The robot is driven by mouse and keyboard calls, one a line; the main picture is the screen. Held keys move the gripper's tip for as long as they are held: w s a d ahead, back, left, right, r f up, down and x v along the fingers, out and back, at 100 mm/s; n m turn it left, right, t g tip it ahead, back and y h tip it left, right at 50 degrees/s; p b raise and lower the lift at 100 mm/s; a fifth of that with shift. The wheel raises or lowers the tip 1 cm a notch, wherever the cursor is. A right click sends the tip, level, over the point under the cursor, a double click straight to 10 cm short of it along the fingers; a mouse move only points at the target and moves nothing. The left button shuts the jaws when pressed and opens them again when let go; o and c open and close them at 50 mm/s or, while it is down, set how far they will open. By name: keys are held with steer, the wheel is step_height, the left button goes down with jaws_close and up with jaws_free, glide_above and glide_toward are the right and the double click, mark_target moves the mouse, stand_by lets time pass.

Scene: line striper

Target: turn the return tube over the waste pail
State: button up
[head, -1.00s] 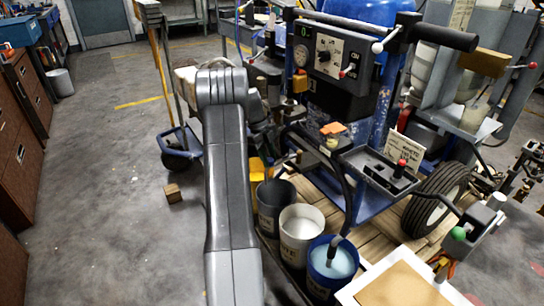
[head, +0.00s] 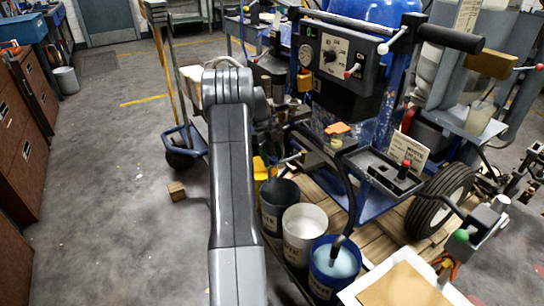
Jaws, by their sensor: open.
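The return tube (head: 349,190) looks to be the dark hose that arches down from the striper. Its lower end hangs into the blue pail (head: 322,285), which holds pale liquid. A white pail (head: 300,252) with whitish contents and a dark pail (head: 275,220) stand in a row to its left and behind. The pail labels are too small to read surely, so I cannot tell which is the waste pail. My gripper (head: 292,160) is open, small in view, above and behind the dark pail and left of the tube. It appears apart from the tube; my wrist is partly hidden.
The blue striper frame with its control panel (head: 345,55) and wheel (head: 440,200) stands behind. A white tray (head: 355,283) is right of the blue pail. The floor at left is clear.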

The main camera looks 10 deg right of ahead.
steer(key=p+v, duration=0.2)
steer(key=v, duration=1.1)
steer(key=shift+r+p, duration=0.3)
steer(key=shift+r, duration=0.05)
steer(key=shift+w, duration=0.1)
steer(key=b+x, duration=0.2)
steer(key=x, duration=1.1)
steer(key=shift+b, duration=0.3)
steer(key=shift+f, duration=0.45)
steer(key=shift+s, duration=0.25)
steer(key=shift+r, duration=0.1)
